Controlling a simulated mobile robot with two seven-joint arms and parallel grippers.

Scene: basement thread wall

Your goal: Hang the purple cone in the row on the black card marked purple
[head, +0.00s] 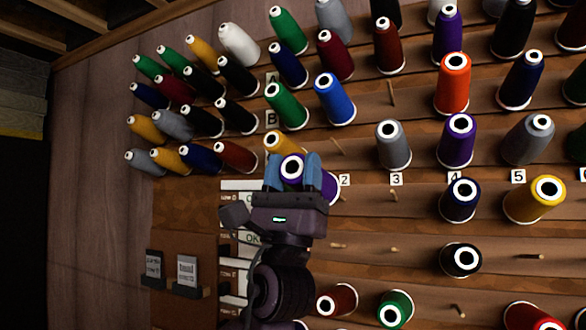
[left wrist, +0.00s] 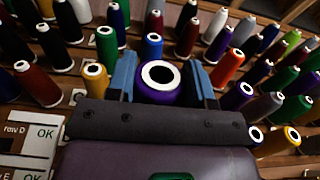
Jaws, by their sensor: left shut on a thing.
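My left gripper (head: 292,166) is shut on a purple cone (head: 291,182), with a blue finger on either side of it. The cone's white top ring faces the camera, and its lower part shows beyond the right finger. In the left wrist view the held purple cone (left wrist: 160,94) sits between the blue fingers. Other purple cones hang on the wall, one above the label 4 (head: 457,140) and one higher up (head: 447,36). I cannot make out a black card marked purple; my gripper and arm cover part of the wall. My right gripper is not in view.
Cones of many colours hang on the wooden wall around my gripper. A yellow cone (head: 279,143) is close above it. Bare pegs show, including one above label 2 (head: 337,147) and one below label 3 (head: 395,250). Small cards (head: 187,270) stand at lower left.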

